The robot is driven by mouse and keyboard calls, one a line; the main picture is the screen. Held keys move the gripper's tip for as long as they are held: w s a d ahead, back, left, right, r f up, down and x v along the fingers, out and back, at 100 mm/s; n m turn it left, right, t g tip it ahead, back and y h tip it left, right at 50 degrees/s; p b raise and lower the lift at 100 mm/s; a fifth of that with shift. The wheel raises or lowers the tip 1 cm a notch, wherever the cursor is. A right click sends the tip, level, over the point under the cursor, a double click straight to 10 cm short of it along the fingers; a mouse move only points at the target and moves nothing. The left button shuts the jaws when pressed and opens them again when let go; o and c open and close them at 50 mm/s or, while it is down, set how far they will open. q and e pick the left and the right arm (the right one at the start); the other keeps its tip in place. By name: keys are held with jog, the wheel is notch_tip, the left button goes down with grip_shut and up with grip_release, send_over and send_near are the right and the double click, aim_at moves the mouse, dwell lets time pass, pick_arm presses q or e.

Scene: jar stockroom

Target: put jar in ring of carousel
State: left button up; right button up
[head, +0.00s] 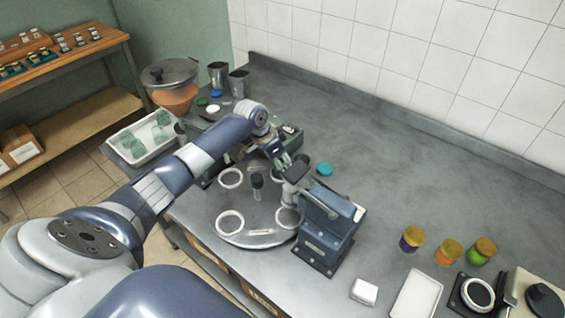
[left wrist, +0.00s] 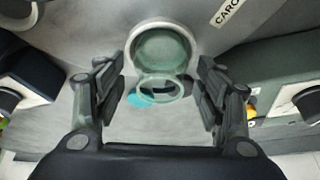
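The carousel (head: 262,203) is a grey disc on the counter with white rings. Three rings show in the head view: one at the left (head: 231,178), one at the front left (head: 230,222) and one at the right (head: 288,217). My left gripper (head: 284,160) is over the far side of the disc. In the left wrist view, a greenish clear glass jar (left wrist: 160,88) stands between the fingers, and its far end appears to sit inside a white ring (left wrist: 130,48). The fingers of my left gripper (left wrist: 160,95) are apart, with gaps beside the jar. My right gripper is not in view.
A blue machine (head: 328,225) stands at the carousel's right edge, and a green-grey one (head: 290,133) behind it. A teal lid (head: 324,169) lies nearby. A white bin (head: 145,137) of glass jars is at the left. Filled jars (head: 448,252) stand at the right. The counter's back middle is clear.

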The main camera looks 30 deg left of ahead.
pick_arm(q)
jog(key=shift+r, duration=0.25)
jog(key=shift+s+a+r, duration=0.1)
jog(key=shift+r, duration=0.2)
jog(key=b+v, duration=0.2)
jog(key=v, duration=0.9)
jog(key=shift+s+r, duration=0.1)
